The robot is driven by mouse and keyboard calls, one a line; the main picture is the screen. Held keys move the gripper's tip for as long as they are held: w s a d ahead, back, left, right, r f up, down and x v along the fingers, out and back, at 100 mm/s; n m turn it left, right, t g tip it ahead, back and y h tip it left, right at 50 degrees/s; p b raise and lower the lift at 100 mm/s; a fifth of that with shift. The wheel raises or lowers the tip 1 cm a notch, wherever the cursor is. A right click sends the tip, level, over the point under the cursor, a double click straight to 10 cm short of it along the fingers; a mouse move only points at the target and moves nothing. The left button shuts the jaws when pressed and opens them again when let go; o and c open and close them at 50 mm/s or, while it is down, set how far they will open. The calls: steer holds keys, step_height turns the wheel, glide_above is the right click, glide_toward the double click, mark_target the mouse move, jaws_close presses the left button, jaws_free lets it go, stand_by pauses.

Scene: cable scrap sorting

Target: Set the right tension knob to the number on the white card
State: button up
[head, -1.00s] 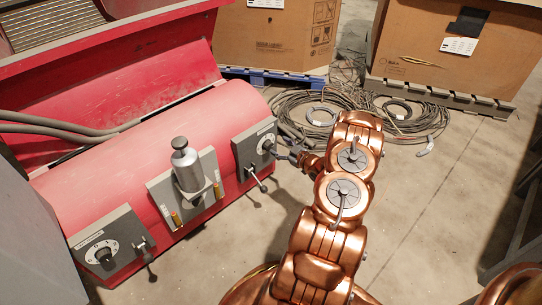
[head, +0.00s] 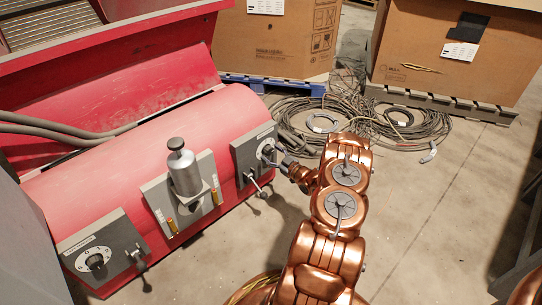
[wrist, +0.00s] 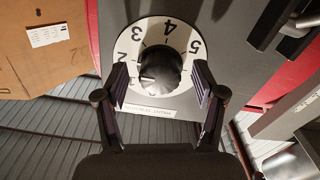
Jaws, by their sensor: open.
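The right tension knob (head: 267,150) is black and sits on a grey panel (head: 244,158) on the red machine. In the wrist view the knob (wrist: 160,68) stands on a white dial (wrist: 150,30) with 2, 3, 4 and 5 readable. A pale mark on the knob points left, near or just below the 2. My gripper (wrist: 160,78) is open, its fingers on either side of the knob with gaps visible. The head view shows my gripper (head: 276,155) at the panel. No white card with a readable number shows.
A lever (head: 251,180) juts out below the right knob. A silver bottle (head: 184,170) stands on the middle bracket, and a left knob (head: 96,261) sits on another panel. Cable coils (head: 400,118) and cardboard boxes (head: 420,60) are behind. Floor to the right is clear.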

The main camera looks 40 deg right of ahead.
steer(key=shift+w, duration=0.3)
steer(key=c, duration=1.1)
steer(key=shift+c, duration=0.2)
steer(key=shift+r+m, duration=0.1)
steer(key=shift+m, duration=0.2)
